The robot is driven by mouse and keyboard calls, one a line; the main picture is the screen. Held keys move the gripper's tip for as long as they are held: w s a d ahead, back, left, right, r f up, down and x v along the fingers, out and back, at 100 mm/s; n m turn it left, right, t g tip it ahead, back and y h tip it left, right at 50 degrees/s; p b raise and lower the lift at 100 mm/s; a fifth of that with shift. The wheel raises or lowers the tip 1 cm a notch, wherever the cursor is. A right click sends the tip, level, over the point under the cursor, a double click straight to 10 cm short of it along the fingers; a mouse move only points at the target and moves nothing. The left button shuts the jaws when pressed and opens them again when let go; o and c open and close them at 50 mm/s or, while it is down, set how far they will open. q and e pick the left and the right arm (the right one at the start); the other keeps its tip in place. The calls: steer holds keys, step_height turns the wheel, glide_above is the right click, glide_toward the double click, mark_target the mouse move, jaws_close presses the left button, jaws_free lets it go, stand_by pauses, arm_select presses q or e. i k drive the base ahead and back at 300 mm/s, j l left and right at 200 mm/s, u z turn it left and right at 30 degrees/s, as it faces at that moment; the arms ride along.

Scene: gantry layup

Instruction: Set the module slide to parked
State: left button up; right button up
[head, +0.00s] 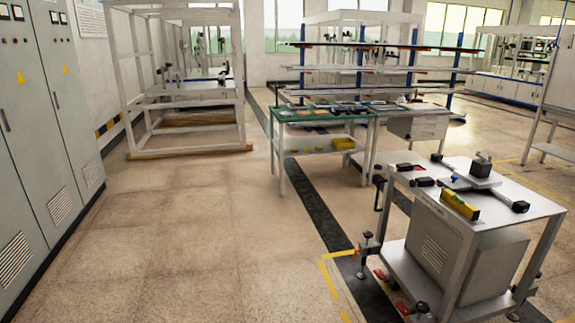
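No arm or gripper of mine shows in the head view. I cannot tell for certain which thing is the module slide. On the white bench (530,193) at the right lies a pale plate with a dark block (482,166) on it. Dark rod-like parts with black ends (520,206) lie around that plate. A yellow level-like tool (460,205) lies near the bench's front edge. No parked marking is readable from here.
Grey cabinets (35,130) line the left side. A white gantry frame (140,85) stands at the back left. A green-topped table (310,114) and a rack with long bars (385,69) stand mid-room. Open floor (200,230) lies ahead and left of the bench.

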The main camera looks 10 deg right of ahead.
mark_target(478, 177)
steer(key=i+z, duration=0.35)
steer(key=i+j+z, duration=0.15)
steer(key=i+z, duration=0.15)
steer(key=i, duration=0.15)
steer(key=i+j+z, duration=0.2)
steer(key=i+z, duration=0.15)
steer(key=i, duration=0.1)
